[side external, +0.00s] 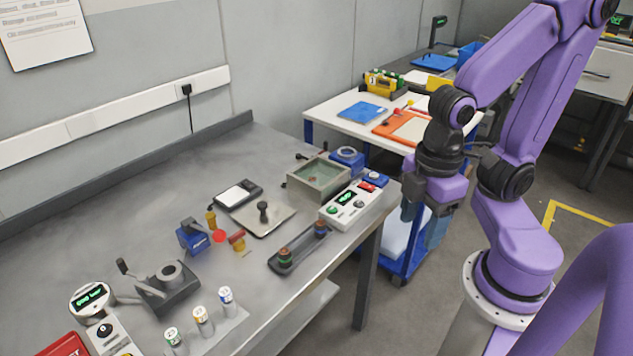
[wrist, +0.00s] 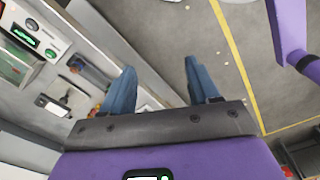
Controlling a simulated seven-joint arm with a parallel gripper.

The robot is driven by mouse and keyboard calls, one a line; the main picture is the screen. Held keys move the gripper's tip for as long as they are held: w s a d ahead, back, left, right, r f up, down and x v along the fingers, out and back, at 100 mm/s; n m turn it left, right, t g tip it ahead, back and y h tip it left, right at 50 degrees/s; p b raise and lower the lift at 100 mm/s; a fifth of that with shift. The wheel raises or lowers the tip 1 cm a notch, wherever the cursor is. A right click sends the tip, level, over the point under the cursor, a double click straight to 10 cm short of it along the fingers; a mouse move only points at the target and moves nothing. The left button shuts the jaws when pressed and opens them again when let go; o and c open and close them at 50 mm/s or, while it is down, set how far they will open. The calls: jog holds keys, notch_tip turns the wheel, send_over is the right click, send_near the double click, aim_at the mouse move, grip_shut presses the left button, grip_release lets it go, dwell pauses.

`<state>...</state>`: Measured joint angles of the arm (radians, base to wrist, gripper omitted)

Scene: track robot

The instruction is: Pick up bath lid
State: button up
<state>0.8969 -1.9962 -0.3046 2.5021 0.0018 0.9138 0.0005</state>
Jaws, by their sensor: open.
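The bath lid (side external: 270,222) appears to be the flat grey plate with an upright black knob, lying on the grey bench in the side view. The open-topped bath (side external: 318,182), a grey box with a greenish inside, stands just behind and to the right of it. My gripper (side external: 422,222) is open and empty, pointing down beyond the bench's right edge, well to the right of the lid. In the wrist view its two blue fingers (wrist: 160,68) are spread above the floor.
A white control box (side external: 350,205) and a dark rack (side external: 300,248) lie between the lid and the bench's right edge. A black-and-white device (side external: 238,194) sits behind the lid. Small blue, yellow and red items (side external: 195,237) are to its left. A white cart (side external: 345,118) stands behind.

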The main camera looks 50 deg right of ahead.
jog(key=shift+c, duration=0.2)
dwell(0.5)
jog(key=w+a+r+n, duration=0.2)
jog(key=w+a, duration=0.3)
jog(key=w, duration=0.5)
jog(key=n+h, duration=0.2)
jog(key=n, duration=0.6)
send_over(262, 204)
jog(key=a, duration=0.2)
notch_tip(262, 204, down, 6)
jog(key=r, duration=0.1)
jog(key=f, duration=0.5)
jog(key=d+f, duration=0.1)
jog(key=f, duration=0.5)
jog(key=d+f, duration=0.1)
jog(key=f, duration=0.5)
jog(key=shift+f, duration=0.1)
grip_shut()
